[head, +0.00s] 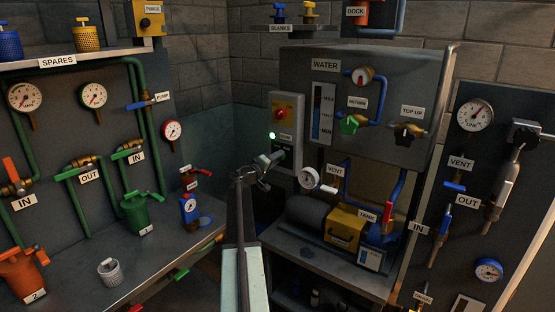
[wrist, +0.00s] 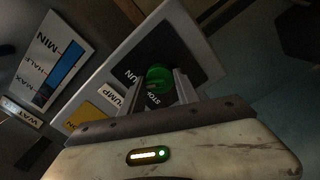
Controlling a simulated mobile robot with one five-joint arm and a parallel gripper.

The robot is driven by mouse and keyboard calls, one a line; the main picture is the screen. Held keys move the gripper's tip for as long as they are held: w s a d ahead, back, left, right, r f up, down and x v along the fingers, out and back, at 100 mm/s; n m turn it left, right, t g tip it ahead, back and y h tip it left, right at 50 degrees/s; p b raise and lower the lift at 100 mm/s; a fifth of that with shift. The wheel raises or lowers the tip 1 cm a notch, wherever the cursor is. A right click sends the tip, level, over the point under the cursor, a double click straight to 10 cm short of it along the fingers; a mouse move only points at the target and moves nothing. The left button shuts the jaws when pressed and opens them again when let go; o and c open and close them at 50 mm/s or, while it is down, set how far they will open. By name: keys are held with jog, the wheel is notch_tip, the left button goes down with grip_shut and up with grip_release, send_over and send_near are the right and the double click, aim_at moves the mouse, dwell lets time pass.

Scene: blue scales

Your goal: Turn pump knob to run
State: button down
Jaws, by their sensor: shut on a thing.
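The pump control box (head: 296,128) is a pale panel on the left side of the water cabinet, with a yellow plate and red button (head: 284,112), a lit green lamp (head: 272,135) and a PUMP label. My gripper (head: 270,160) reaches its dark lower plate. In the wrist view, the green pump knob (wrist: 158,76) sits between the two fingers of my gripper (wrist: 162,84), which are shut on it. The STOP and RUN words on the dark plate (wrist: 180,50) are partly covered. I cannot tell which word the knob points to.
The water cabinet (head: 385,65) with its level gauge (head: 323,110) stands just right of the box. A bench (head: 320,262) with a yellow-and-grey pump (head: 345,228) is below right. A left bench (head: 150,262) holds green and orange canisters. Open space lies in front of the box.

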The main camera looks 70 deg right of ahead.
jog(key=c, duration=0.9)
grip_release()
jog(key=shift+s, duration=0.15)
jog(key=v, duration=0.7)
jog(key=shift+w+a, duration=0.25)
jog(key=shift+a, duration=0.1)
